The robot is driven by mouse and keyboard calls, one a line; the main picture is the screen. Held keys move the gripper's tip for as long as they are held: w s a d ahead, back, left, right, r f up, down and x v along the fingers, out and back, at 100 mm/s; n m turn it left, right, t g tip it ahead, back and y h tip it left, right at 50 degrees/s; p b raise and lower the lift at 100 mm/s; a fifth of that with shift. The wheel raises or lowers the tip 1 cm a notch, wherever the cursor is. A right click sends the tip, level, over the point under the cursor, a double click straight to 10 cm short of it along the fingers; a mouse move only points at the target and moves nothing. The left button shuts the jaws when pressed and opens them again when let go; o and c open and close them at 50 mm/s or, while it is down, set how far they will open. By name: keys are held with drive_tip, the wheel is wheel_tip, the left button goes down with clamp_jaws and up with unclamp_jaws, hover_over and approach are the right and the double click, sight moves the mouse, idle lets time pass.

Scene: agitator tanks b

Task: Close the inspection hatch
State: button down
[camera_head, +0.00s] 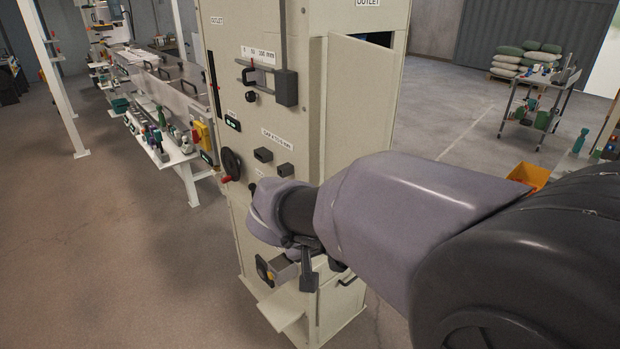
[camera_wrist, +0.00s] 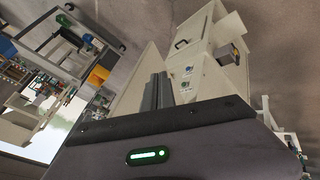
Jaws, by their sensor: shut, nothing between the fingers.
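A tall beige cabinet (camera_head: 300,150) stands in the middle of the head view. On its right side, a beige panel (camera_head: 358,110) sits below an OUTLET label, with a dark gap along its top edge; it looks like a hatch standing slightly open, but I cannot tell for sure. My gripper (camera_head: 309,275) is in front of the cabinet's lower part, pointing down, and partly hidden by my wrist. In the wrist view my gripper (camera_wrist: 160,80) has its dark fingers together and empty, with the cabinet (camera_wrist: 208,78) behind them. Whether the fingers touch the cabinet is unclear.
A pale flap (camera_head: 284,309) juts from the cabinet's base. A dark handwheel (camera_head: 231,164) and small boxes project from its front. A long machine line (camera_head: 165,85) stands left, a cart (camera_head: 540,95) at the right. The floor at front left is clear.

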drive_tip(key=w+d+f+b, duration=0.1)
drive_tip(key=w+d+f, duration=0.1)
drive_tip(key=d, duration=0.3)
drive_tip(key=shift+w+d+f, duration=0.15)
drive_tip(key=shift+d+f, duration=0.05)
drive_tip(key=shift+f, duration=0.25)
drive_tip(key=shift+d, duration=0.1)
